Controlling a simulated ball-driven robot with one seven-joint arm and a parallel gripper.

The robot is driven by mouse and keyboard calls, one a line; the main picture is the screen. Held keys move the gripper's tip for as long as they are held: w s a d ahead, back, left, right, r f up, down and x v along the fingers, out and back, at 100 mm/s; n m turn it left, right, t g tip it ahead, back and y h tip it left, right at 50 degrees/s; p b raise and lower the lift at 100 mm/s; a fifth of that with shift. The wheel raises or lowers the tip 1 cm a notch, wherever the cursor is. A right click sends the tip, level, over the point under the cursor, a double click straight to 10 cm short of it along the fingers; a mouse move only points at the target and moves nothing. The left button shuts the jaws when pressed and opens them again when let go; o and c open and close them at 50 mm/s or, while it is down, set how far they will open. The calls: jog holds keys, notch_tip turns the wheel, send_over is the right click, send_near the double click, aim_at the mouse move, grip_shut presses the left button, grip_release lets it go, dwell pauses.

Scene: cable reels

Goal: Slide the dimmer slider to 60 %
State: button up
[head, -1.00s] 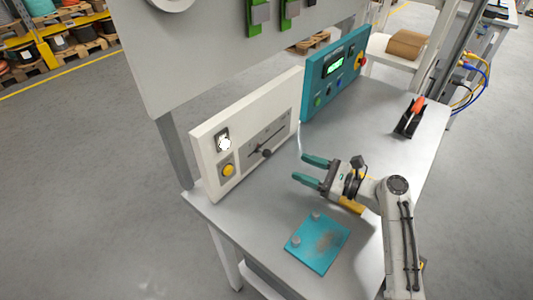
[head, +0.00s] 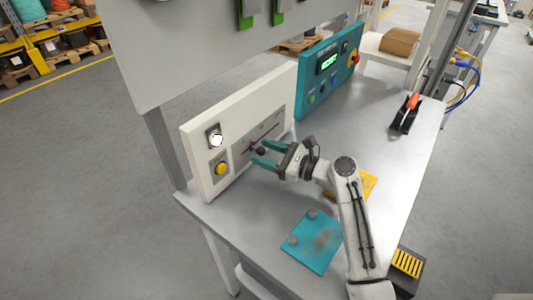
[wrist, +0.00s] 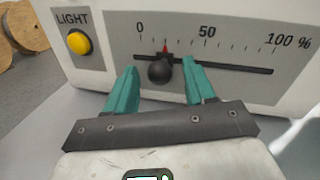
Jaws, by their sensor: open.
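The dimmer slider is a black round knob (wrist: 160,73) with a red pointer on a dark horizontal track. In the wrist view its pointer stands between 0 and 50, at roughly 20 on the scale (wrist: 206,31). The knob also shows in the head view (head: 261,151), on the white panel (head: 193,136). My gripper (head: 259,154) is open, with its teal fingers pointing at the panel. In the wrist view one finger is left of the knob and the other right of it, with gaps showing. I cannot tell how far the fingertips are from the panel.
A teal plate (head: 312,241) with grey knobs lies on the table (head: 372,140). A red-handled tool (head: 407,112) is at right.

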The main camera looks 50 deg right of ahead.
jog(key=shift+c, duration=0.2)
grip_shut()
jog(key=shift+d, duration=0.1)
